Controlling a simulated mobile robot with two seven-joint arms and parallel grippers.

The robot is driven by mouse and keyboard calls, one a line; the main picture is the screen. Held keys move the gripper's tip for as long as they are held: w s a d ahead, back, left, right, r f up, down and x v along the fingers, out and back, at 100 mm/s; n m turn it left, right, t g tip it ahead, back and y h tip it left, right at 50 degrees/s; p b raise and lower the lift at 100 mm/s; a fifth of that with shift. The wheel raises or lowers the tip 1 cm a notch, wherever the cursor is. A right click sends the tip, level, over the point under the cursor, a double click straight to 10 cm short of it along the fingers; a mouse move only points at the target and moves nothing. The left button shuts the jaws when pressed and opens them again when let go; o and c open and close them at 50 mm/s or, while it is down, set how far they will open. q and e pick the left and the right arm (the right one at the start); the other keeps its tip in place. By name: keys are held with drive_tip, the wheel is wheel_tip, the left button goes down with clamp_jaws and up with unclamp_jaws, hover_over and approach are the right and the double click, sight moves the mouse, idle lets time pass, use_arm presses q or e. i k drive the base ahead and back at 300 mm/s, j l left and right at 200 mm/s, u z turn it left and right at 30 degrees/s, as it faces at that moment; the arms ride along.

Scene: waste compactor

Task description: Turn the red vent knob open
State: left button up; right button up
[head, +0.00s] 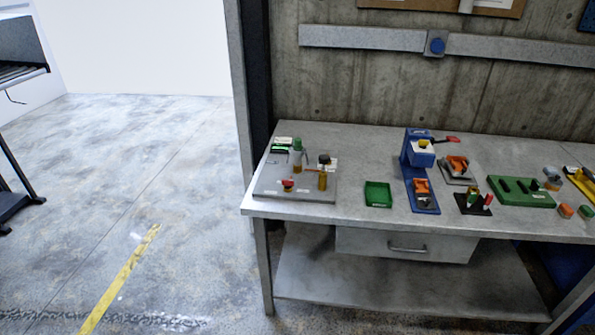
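A small red part (288,183) sits on a grey base plate (268,190) at the left end of the workbench. It looks like a red knob, but it is too small to make out its turn position. A red lever (447,140) sticks out of a blue press-like device (418,157) further right. Neither of my grippers is in view.
The steel workbench (360,222) has a drawer (405,247) and lower shelf. A green tray (378,194), a green block with dark slots (521,191) and several small parts stand to the right. Open floor (190,240) lies left of the bench.

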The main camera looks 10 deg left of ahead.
sight(288, 183)
drive_tip(key=i+j+z, duration=0.1)
drive_tip(key=j, duration=0.25)
drive_tip(key=i+j+z, duration=0.1)
drive_tip(key=j, duration=0.25)
drive_tip(key=i+j+z, duration=0.1)
drive_tip(key=j, duration=0.25)
drive_tip(key=i+j+z, duration=0.15)
drive_tip(key=j, duration=0.25)
drive_tip(key=i+j+z, duration=0.1)
drive_tip(key=j, duration=0.3)
